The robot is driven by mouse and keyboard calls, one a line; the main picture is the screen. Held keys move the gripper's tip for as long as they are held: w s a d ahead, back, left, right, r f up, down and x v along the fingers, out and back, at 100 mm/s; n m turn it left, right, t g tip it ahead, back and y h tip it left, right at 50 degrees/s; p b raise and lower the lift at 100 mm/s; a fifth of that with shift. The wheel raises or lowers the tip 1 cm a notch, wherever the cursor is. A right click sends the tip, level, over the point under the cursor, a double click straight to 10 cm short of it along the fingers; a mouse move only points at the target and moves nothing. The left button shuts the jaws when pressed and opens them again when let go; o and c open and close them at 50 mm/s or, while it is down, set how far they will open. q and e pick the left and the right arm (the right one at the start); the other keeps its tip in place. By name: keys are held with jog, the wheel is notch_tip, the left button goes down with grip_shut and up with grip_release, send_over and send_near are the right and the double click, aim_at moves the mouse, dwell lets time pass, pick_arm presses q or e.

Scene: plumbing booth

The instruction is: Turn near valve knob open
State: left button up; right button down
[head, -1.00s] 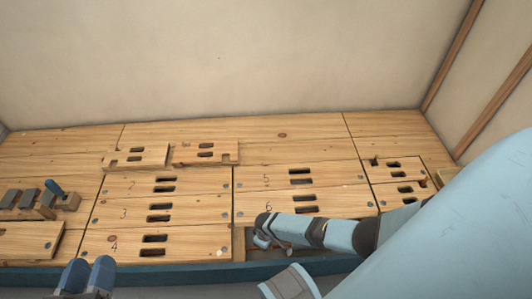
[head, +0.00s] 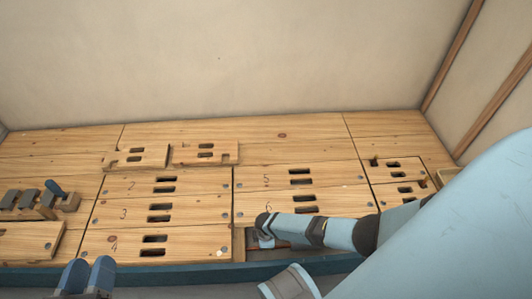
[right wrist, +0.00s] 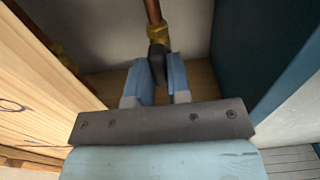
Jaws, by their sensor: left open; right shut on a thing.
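The near valve knob (right wrist: 157,62) is a dark grip under a brass fitting (right wrist: 158,34) on a copper pipe (right wrist: 152,10) in the right wrist view. My right gripper (right wrist: 161,70) is shut on this knob, with one blue finger on each side. In the head view my right gripper (head: 265,240) reaches down into an opening in the floor beside panel 4, and the knob cannot be made out there. My left gripper (head: 88,274) is open and empty at the bottom left.
Numbered wooden floor panels with slots, such as panel 4 (head: 190,241), surround the opening. Loose boards (head: 205,153) lie on top further back. A wooden block with dark pieces (head: 40,205) stands at the left. Inside the opening, a wooden wall (right wrist: 40,85) and a dark blue wall (right wrist: 262,50) leave little room.

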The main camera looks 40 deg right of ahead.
jog(key=shift+w+a, duration=0.1)
dwell(0.3)
jog(key=c, duration=1.1)
grip_release()
jog(key=shift+o, duration=0.2)
pick_arm(q)
notch_tip(320, 180, up, 8)
jog(key=t+p, duration=0.3)
jog(key=p, duration=0.3)
jog(key=shift+a+f+n+g+y+p, duration=0.15)
jog(key=shift+a+f+g+y+p, duration=0.2)
jog(key=shift+f, duration=0.45)
jog(key=shift+a+f+n+g+y+p, duration=0.1)
jog(key=shift+a+f+g+y+p, duration=0.2)
jog(key=shift+f, duration=0.55)
jog(key=shift+a+f+n+g+y+p, duration=0.15)
jog(key=shift+a+f+g+y+p, duration=0.2)
jog(key=shift+f, duration=0.45)
pick_arm(e)
notch_tip(320, 180, up, 14)
jog(key=shift+f, duration=0.1)
